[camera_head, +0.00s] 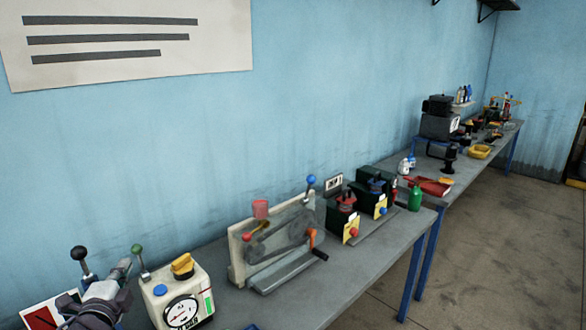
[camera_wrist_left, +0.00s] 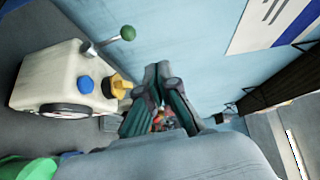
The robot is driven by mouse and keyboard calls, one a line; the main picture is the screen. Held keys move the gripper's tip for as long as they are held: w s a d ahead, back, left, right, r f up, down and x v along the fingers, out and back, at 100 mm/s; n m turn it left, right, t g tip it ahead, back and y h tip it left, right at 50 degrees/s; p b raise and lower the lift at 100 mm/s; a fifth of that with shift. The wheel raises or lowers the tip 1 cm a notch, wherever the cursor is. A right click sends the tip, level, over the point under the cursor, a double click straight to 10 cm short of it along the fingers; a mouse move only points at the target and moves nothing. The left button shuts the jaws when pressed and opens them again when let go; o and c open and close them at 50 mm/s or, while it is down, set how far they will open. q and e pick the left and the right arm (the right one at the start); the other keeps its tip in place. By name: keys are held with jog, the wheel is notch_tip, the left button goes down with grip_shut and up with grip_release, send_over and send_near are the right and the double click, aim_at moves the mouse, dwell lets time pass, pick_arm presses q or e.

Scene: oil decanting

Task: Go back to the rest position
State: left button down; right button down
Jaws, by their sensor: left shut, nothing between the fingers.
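My left gripper (camera_head: 122,268) is at the bottom left of the head view, just left of the cream oil unit (camera_head: 182,292). It is shut and empty; its fingers also show in the left wrist view (camera_wrist_left: 158,85). The cream unit has a round gauge, a blue cap (camera_head: 160,290), a yellow cap (camera_head: 182,265) and a green-knobbed lever (camera_head: 137,249). It also shows in the left wrist view (camera_wrist_left: 50,80), to the left of the fingers. My right gripper is in neither view.
A grey bench (camera_head: 345,295) runs along the blue wall. A lever with a black ball (camera_head: 79,253) stands close to my left gripper. A grey-and-white fixture (camera_head: 280,245), two dark green units and a green bottle (camera_head: 415,198) stand farther right. The floor at right is clear.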

pick_arm(q)
jog(key=s+d+f+n+g+h, duration=0.1)
jog(key=s+d+f+n+g, duration=0.35)
jog(key=s+f, duration=0.3)
jog(key=s+d+f+n+g+h, duration=0.1)
jog(key=s+d+f+n+g, duration=0.2)
jog(key=s+d+f, duration=0.45)
jog(key=s+d+f+n+g+h, duration=0.1)
jog(key=s+d+f+n+g, duration=0.15)
jog(key=s+d+f, duration=0.4)
jog(key=s+d+f+n+g+h, duration=0.1)
jog(key=s+d+n+g+h, duration=0.15)
jog(key=s, duration=0.65)
notch_tip(320, 180, down, 28)
jog(key=s+d+g+b, duration=0.1)
jog(key=s+g+b, duration=0.1)
jog(key=b, duration=0.1)
jog(key=s+a+f+g+b, duration=0.1)
jog(key=s+a+f+b, duration=0.1)
jog(key=s+f, duration=1.4)
notch_tip(320, 180, down, 4)
jog(key=shift+s+a+r+y, duration=0.15)
jog(key=shift+a+r+y, duration=0.1)
jog(key=shift+a+y, duration=0.25)
jog(key=shift+m+g, duration=0.25)
